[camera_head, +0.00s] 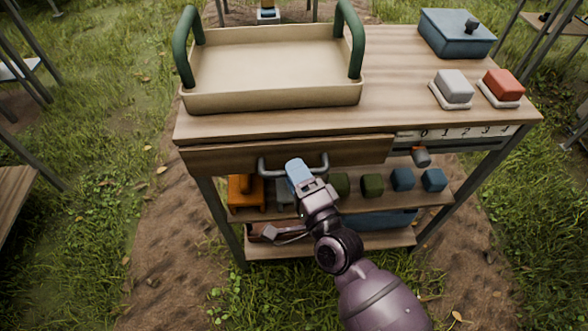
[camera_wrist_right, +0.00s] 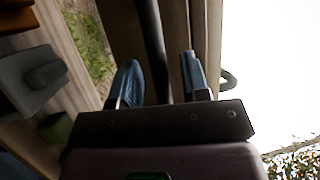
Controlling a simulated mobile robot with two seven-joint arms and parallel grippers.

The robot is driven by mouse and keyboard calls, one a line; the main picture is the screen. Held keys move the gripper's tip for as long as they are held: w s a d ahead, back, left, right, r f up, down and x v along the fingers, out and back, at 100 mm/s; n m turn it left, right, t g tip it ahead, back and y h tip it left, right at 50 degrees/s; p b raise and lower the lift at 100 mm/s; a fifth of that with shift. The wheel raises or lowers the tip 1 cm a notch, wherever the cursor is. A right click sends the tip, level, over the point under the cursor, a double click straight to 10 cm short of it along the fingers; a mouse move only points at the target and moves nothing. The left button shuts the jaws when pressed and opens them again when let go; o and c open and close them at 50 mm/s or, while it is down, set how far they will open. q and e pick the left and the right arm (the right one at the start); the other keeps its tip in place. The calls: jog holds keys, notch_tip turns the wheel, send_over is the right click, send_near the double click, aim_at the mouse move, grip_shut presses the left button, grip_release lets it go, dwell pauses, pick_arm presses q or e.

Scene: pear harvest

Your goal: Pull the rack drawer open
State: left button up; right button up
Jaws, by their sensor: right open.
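The rack drawer (camera_head: 225,158) is a wooden front under the left part of the rack's top. It looks shut or nearly so. Its grey bar handle (camera_head: 265,168) sticks out from the front. My right gripper (camera_head: 297,170), with blue fingertips, is at the handle's middle and hides part of it. In the right wrist view the dark handle bar (camera_wrist_right: 154,45) runs between the two spread fingers (camera_wrist_right: 160,65), with a visible gap on each side. The fingers are open around the bar. My left gripper is not in view.
A beige tray (camera_head: 270,97) with green handles stands on the top above the drawer. A blue lidded box (camera_head: 457,36), a white block (camera_head: 454,87) and a red block (camera_head: 502,85) are at right. Several coloured blocks sit on the shelf (camera_head: 436,200) below. Grass surrounds the rack.

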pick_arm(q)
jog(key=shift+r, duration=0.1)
pick_arm(e)
jog(key=shift+w+a, duration=0.2)
jog(key=shift+w, duration=0.25)
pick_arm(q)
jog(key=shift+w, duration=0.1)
pick_arm(e)
grip_shut()
